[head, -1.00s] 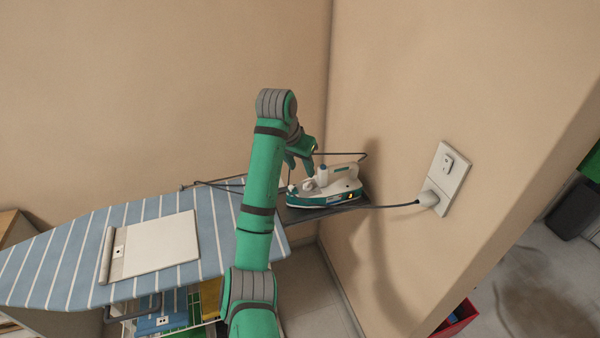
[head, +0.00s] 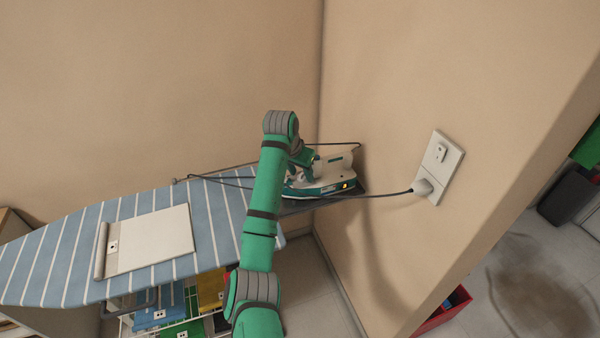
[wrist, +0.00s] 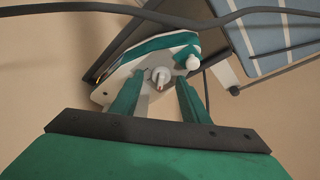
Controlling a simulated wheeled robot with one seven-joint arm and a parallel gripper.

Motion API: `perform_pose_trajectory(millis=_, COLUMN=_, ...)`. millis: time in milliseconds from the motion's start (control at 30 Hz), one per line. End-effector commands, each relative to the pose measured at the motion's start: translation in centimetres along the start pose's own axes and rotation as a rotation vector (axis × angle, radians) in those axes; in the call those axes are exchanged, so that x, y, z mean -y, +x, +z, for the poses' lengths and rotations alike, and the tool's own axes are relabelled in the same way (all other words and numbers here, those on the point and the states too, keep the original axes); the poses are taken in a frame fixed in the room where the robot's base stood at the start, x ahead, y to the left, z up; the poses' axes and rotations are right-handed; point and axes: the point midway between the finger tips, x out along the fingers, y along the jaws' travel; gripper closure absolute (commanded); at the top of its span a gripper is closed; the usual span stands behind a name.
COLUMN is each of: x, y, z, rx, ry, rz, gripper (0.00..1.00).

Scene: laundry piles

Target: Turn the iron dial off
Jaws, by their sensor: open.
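The iron (head: 325,180) is white and teal and stands on the dark rest at the right end of the ironing board (head: 70,255). A small orange light glows on its right end. The wrist view shows the iron (wrist: 152,60) with a round grey dial (wrist: 160,76) that has a small pointer. My gripper (wrist: 160,92) is open, its two teal fingers spread on either side of the dial, with nothing clamped between them. In the head view my gripper (head: 302,174) is over the left part of the iron, and my arm hides the dial.
The iron's cord (head: 375,194) runs right to a wall outlet (head: 438,167). The corner walls stand close behind and right of the iron. A white pad (head: 150,240) lies on the board. Folded cloths (head: 160,310) sit on a rack below. A red bin (head: 445,312) is at lower right.

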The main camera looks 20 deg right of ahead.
Motion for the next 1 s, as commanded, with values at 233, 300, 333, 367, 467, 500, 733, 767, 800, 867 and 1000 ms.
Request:
perform_pose_trajectory(millis=233, x=0.16, y=-0.02, z=0.1, rx=0.0, ry=-0.002, rz=-0.001, gripper=0.63)
perform_pose_trajectory(millis=300, x=0.16, y=-0.03, z=0.1, rx=0.0, ry=-0.002, rz=-0.001, gripper=0.8)
perform_pose_trajectory(millis=333, x=0.15, y=-0.03, z=0.1, rx=0.0, ry=-0.002, rz=-0.001, gripper=0.87)
perform_pose_trajectory(millis=367, x=0.15, y=-0.03, z=0.1, rx=0.0, ry=-0.001, rz=-0.001, gripper=0.94)
perform_pose_trajectory(millis=467, x=0.14, y=-0.04, z=0.09, rx=0.0, ry=-0.001, rz=-0.001, gripper=0.99)
perform_pose_trajectory(millis=500, x=0.14, y=-0.04, z=0.09, rx=0.0, ry=-0.002, rz=-0.001, gripper=0.99)
perform_pose_trajectory(millis=733, x=-0.01, y=-0.03, z=0.04, rx=0.0, ry=-0.033, rz=-0.014, gripper=0.99)
perform_pose_trajectory(millis=767, x=-0.02, y=-0.03, z=0.03, rx=0.0, ry=-0.043, rz=-0.019, gripper=0.99)
perform_pose_trajectory(millis=800, x=-0.07, y=-0.03, z=0.02, rx=-0.001, ry=-0.058, rz=-0.025, gripper=0.99)
perform_pose_trajectory(millis=867, x=-0.11, y=-0.03, z=0.0, rx=-0.001, ry=-0.088, rz=-0.036, gripper=0.99)
perform_pose_trajectory(millis=1000, x=-0.29, y=0.0, z=0.0, rx=0.0, ry=-0.179, rz=-0.074, gripper=0.99)
